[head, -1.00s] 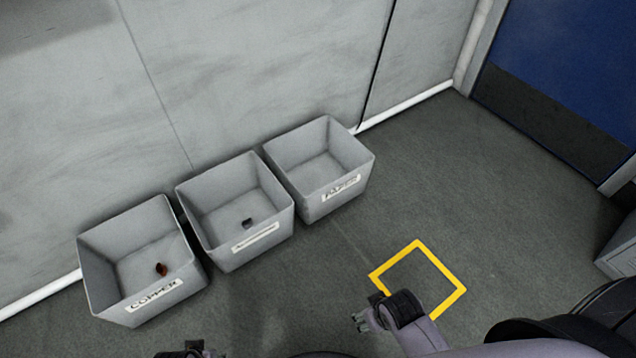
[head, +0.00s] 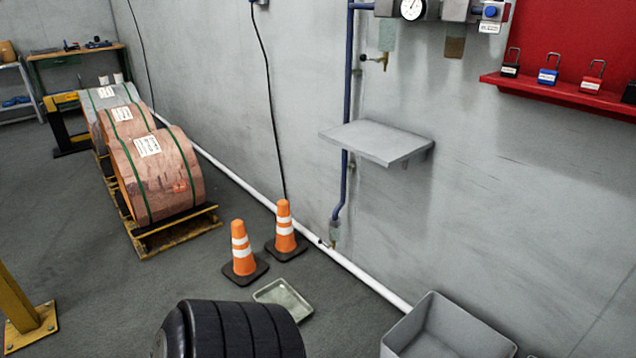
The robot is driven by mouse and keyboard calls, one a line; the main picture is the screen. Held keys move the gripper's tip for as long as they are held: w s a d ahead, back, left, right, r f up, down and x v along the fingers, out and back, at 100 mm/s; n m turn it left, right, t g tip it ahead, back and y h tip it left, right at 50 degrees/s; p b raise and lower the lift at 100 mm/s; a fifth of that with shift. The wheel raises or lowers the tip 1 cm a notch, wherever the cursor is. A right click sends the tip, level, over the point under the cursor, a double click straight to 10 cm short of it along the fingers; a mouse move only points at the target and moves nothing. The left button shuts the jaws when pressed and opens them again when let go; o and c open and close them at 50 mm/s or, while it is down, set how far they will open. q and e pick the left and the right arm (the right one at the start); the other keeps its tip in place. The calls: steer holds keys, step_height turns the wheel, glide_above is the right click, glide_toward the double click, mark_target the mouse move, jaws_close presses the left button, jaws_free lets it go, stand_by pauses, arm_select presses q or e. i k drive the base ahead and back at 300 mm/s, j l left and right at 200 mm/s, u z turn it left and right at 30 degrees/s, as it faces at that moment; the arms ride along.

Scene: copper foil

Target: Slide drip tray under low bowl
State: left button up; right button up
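A shallow pale-grey drip tray (head: 284,298) lies flat on the floor in the head view, just in front of two traffic cones. A small bowl (head: 334,230) with a brass fitting hangs at the bottom end of the blue pipe, low by the wall. The tray is apart from it, in front and to the left, not beneath it. Neither of my grippers is in the head view.
Orange cones (head: 240,255) (head: 285,232) stand between tray and wall. A white pipe (head: 372,284) runs along the wall base. A grey shelf (head: 378,141) juts out above. A grey bin (head: 448,330) stands lower right. Copper coils (head: 165,180) sit on pallets at left.

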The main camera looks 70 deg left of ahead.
mark_target(280, 292)
steer(key=u, duration=2.45)
steer(key=i, duration=0.3)
